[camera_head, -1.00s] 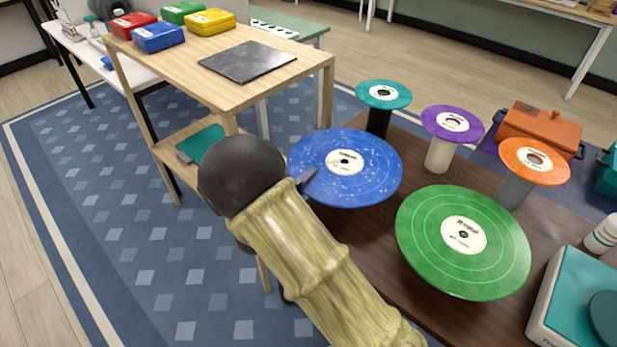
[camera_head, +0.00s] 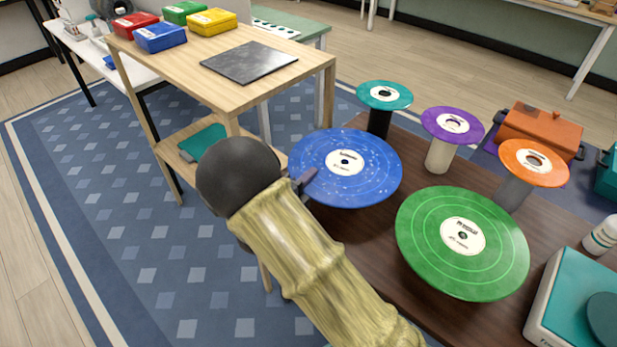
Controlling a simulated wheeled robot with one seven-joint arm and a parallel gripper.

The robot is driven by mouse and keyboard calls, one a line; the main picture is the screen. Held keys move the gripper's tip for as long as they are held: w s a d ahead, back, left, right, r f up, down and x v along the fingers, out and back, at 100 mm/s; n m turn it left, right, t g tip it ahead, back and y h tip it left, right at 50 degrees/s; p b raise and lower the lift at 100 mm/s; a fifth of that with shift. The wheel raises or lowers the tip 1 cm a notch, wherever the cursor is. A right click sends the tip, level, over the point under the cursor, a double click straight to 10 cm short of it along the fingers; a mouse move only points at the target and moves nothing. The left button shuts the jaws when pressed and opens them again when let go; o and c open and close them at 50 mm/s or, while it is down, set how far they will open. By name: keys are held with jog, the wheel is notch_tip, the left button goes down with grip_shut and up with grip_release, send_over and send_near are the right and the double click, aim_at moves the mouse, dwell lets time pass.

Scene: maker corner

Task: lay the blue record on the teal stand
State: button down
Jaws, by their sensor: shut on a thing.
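The large blue record (camera_head: 372,172) has a white label and is held level by its left edge. My gripper (camera_head: 304,181) is shut on that edge; my dark wrist and sleeved arm hide most of its fingers. The record appears to be above the left side of the dark wooden table. A teal round top (camera_head: 402,98) with a white label sits on a black post behind the blue record; this looks like the teal stand. The record and the teal top are apart in the picture.
A purple disc (camera_head: 436,128) and an orange disc (camera_head: 550,176) top posts to the right. A large green record (camera_head: 420,235) is in front. A white and teal box (camera_head: 560,290) stands at bottom right. A light wooden table (camera_head: 190,75) stands left, an orange case (camera_head: 540,125) behind.

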jog(key=shift+f, duration=0.55)
jog(key=c, duration=1.9)
grip_release()
jog(key=p+v, duration=0.4)
jog(key=v, duration=0.7)
